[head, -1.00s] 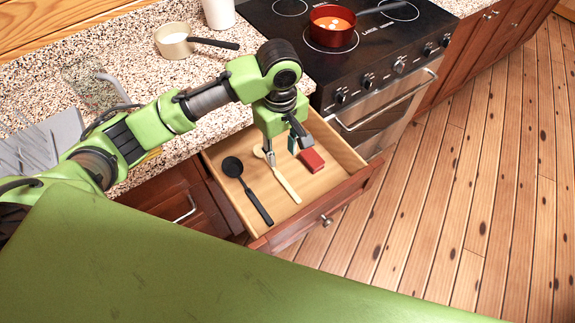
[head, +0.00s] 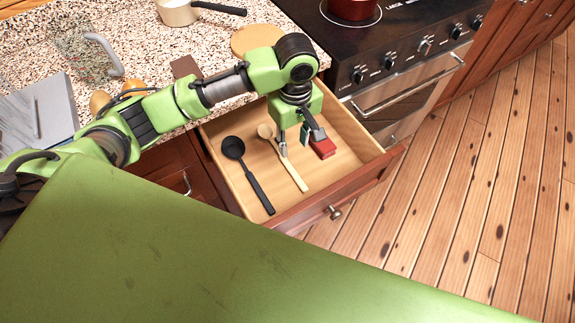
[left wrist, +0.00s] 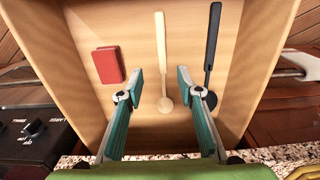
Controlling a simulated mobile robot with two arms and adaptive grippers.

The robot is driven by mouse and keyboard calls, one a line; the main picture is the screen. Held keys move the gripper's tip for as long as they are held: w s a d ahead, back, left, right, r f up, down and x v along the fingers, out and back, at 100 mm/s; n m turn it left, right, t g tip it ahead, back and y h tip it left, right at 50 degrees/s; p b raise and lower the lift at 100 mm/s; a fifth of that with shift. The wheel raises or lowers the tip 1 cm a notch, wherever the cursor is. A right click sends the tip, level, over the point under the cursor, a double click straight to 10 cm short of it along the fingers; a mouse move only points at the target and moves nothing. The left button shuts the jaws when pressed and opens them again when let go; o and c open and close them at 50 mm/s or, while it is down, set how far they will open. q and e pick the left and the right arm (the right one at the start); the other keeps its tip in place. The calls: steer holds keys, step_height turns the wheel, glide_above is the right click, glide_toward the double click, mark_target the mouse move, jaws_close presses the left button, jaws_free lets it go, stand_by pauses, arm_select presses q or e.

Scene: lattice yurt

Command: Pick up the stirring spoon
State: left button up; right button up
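A pale wooden spoon (head: 291,170), which looks like the stirring spoon, lies in the open drawer (head: 348,191). It also shows in the left wrist view (left wrist: 161,50), its bowl toward the bottom. A black ladle (head: 256,182) lies beside it, to the left in the head view. My left gripper (head: 301,143) is open and empty over the drawer. In the left wrist view its fingers (left wrist: 161,88) stand apart on either side of the spoon's lower part. The height of the fingertips above the spoon is hard to judge. My right gripper is not in view.
A red block (head: 322,148) lies in the drawer near my left gripper. The stove (head: 425,45) stands right of the drawer. The speckled counter (head: 75,50) behind holds a round wooden board (head: 252,39) and a pale pan (head: 178,12).

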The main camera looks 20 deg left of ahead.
mark_target(292, 170)
arm_select(q)
step_height(292, 170, down, 12)
steer(key=shift+s+a+f+p, duration=0.1)
steer(key=shift+s+p, duration=0.05)
steer(key=shift+p, duration=0.25)
jaws_close()
